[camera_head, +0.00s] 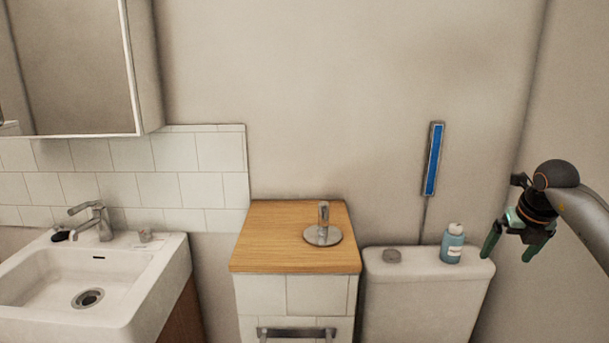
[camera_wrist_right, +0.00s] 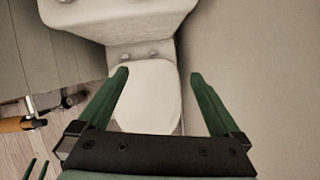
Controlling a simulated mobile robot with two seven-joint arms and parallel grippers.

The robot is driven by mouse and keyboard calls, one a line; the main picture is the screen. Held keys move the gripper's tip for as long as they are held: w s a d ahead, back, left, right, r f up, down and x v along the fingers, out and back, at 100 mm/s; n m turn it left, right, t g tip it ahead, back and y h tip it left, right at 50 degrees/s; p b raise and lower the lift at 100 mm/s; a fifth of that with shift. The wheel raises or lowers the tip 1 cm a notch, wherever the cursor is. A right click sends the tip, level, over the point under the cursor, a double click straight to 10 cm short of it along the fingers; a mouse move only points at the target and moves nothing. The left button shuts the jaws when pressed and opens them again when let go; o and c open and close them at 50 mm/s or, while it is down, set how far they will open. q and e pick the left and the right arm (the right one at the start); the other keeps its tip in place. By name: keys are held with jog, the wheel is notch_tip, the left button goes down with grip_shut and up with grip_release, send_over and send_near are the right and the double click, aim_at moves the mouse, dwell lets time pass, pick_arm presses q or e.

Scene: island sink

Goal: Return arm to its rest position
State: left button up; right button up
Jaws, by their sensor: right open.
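My right gripper (camera_head: 508,252) is at the right side of the head view, in front of and to the right of the toilet tank. Its green fingers point down and are spread apart. The right wrist view also shows this gripper (camera_wrist_right: 160,82), with nothing between its fingers and the white toilet lid (camera_wrist_right: 150,95) beyond them. My left gripper is not in the head view. In the right wrist view, green finger tips show at the lower left edge; I cannot tell what they belong to.
The toilet tank (camera_head: 415,300) bears a blue bottle (camera_head: 452,246). A wooden-topped cabinet (camera_head: 270,245) with a metal holder (camera_head: 323,230) stands left of it. A white sink (camera_head: 150,275) with a faucet (camera_head: 98,222) is at the far left. A wall closes off the right side.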

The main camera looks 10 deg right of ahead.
jog(key=s+a+f+m+t+y, duration=0.25)
jog(key=a+f+y, duration=0.4)
jog(key=a, duration=0.45)
jog(key=s+a+f+m+t+y, duration=0.1)
jog(key=a+f+t+y, duration=0.35)
jog(key=a+f, duration=0.55)
jog(key=s+d+f+m+g+h, duration=0.2)
jog(key=s+f+m+h, duration=0.2)
jog(key=s+f+m, duration=0.7)
jog(key=s+d+f+m+g+h, duration=0.15)
jog(key=s+f+m+h, duration=0.4)
jog(key=s, duration=0.85)
jog(key=a+m+t+y, duration=0.1)
jog(key=a+m+y, duration=0.2)
jog(key=a+m, duration=1.1)
pick_arm(q)
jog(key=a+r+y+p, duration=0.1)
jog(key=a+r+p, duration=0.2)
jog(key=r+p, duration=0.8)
jog(key=p, duration=0.3)
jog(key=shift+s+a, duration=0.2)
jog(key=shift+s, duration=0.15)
pick_arm(e)
notch_tip(320, 180, up, 10)
jog(key=a+n, duration=0.1)
jog(key=n, duration=0.2)
jog(key=shift+s+a+n+h, duration=0.15)
jog(key=shift+s+n+h, duration=0.15)
jog(key=shift+s+h, duration=0.1)
